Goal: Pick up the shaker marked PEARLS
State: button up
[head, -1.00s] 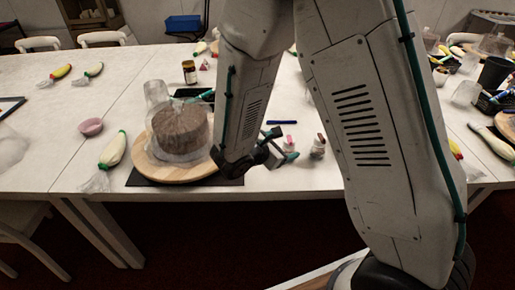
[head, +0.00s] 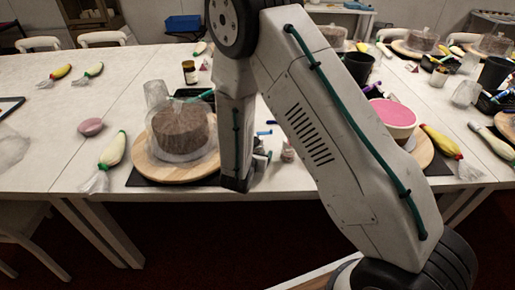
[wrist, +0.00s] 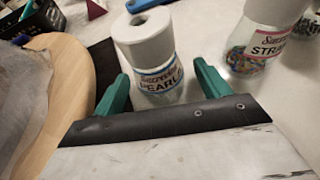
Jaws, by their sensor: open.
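The shaker marked PEARLS (wrist: 152,58) stands upright on the table in the wrist view, with a white cap and a blue-edged label. My gripper (wrist: 161,74) is open, its two green fingers on either side of the shaker in the picture. I see no contact; whether the shaker is within or just beyond the fingertips is unclear. A second shaker (wrist: 262,38), with a pink label and coloured bits inside, stands to the right. In the head view, a small shaker (head: 288,153) shows beside my gripper (head: 264,157); its label is unreadable.
A wooden turntable (head: 142,167) with a covered brown cake is left of my gripper; its edge (wrist: 68,90) shows in the wrist view. A dark mat (wrist: 104,62) lies between it and the shaker. A pink-topped cake (head: 393,117) is right of my arm.

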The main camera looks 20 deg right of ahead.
jog(key=shift+w+d+f, duration=0.15)
jog(key=shift+w+d, duration=0.1)
jog(key=shift+w, duration=0.05)
jog(key=c, duration=1.2)
jog(key=shift+r, duration=0.2)
